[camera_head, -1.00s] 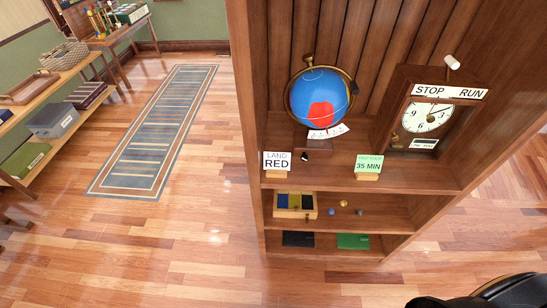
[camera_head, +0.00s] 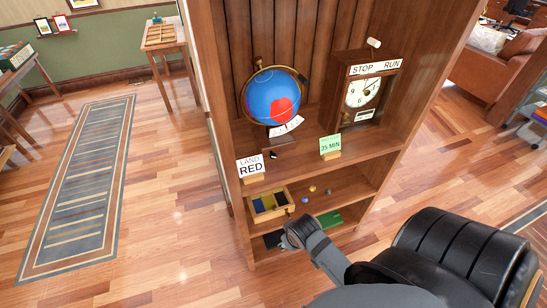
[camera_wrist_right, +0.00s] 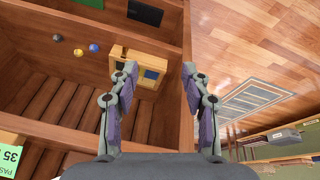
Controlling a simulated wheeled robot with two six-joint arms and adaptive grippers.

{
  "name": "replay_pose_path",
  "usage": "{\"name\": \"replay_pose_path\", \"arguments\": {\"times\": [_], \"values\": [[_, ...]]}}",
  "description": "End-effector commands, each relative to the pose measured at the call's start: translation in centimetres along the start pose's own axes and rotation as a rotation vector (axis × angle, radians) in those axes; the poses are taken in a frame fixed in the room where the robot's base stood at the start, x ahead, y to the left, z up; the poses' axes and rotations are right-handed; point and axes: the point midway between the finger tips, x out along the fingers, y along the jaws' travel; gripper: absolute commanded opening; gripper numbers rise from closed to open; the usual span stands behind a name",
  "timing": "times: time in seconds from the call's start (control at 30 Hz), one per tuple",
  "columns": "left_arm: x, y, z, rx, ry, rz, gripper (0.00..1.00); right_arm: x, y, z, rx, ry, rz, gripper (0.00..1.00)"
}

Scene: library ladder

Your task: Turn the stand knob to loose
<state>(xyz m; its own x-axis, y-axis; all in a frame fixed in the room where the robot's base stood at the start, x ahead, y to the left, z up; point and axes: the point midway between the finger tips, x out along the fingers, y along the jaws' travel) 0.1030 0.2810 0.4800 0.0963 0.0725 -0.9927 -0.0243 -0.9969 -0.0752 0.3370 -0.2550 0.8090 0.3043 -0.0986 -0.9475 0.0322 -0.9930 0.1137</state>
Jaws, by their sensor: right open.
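The globe (camera_head: 273,97), blue with a red patch, stands on a wooden base (camera_head: 283,141) on the upper shelf. A small dark knob (camera_head: 273,155) sticks out at the front of the base; its setting is too small to read. A white label (camera_head: 287,126) lies below the ball. My right gripper (camera_head: 291,236) is in front of the lower shelves, below the globe stand and apart from it. In the right wrist view my right gripper (camera_wrist_right: 160,67) is open and empty, with both fingers spread. The knob does not show there. My left gripper is not in view.
The STOP/RUN clock (camera_head: 364,90) is to the right. A divided wooden box (camera_head: 270,204) and small balls sit on the shelf (camera_head: 345,185) below.

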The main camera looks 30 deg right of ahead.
Motion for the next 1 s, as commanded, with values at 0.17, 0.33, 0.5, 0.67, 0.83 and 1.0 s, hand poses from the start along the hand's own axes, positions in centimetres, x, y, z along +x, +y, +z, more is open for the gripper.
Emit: {"name": "replay_pose_path", "arguments": {"times": [0.17, 0.33, 0.5, 0.67, 0.83, 1.0], "values": [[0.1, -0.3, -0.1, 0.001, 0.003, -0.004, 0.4, -5.0, 4.0, -6.8, 0.119, 0.242, 0.118, 0.48], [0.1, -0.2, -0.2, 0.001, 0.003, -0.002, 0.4, -5.4, 7.8, -13.1, 0.228, 0.52, 0.173, 0.48], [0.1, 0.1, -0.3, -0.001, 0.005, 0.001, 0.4, -5.6, 10.0, -17.4, 0.27, 0.728, 0.152, 0.48], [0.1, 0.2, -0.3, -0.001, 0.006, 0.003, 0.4, -5.8, 10.9, -19.7, 0.278, 0.838, 0.111, 0.48], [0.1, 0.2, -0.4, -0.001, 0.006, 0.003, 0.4, -5.8, 11.0, -20.1, 0.282, 0.855, 0.102, 0.48], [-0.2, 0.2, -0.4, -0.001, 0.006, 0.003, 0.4, -4.4, 11.5, -21.9, 0.287, 0.854, 0.102, 0.48]]}}
